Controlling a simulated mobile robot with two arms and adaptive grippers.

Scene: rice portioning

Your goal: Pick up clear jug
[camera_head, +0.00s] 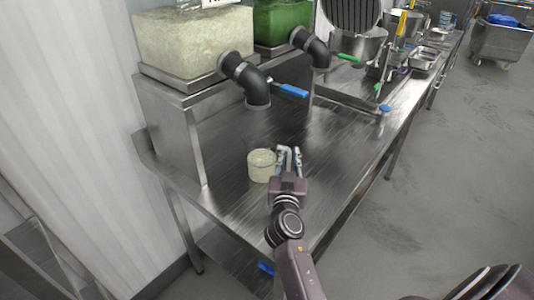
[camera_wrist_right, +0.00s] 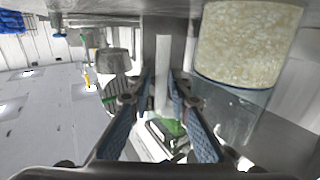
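The clear jug (camera_head: 261,167) stands upright on the steel table, with pale rice inside. It also shows in the right wrist view (camera_wrist_right: 235,112), at the right, where the picture is upside down and the rice lies at the top. My right gripper (camera_head: 290,152) is just right of the jug, low over the table. In the right wrist view its two fingers (camera_wrist_right: 163,78) are apart, and the jug body is outside them. My left gripper is not in view.
A rice-filled hopper (camera_head: 195,42) with a black spout (camera_head: 256,88) and blue lever (camera_head: 290,90) stands behind the jug. A green-filled hopper (camera_head: 283,22) is beside it. Steel trays (camera_head: 422,62) lie further along the table (camera_head: 232,205).

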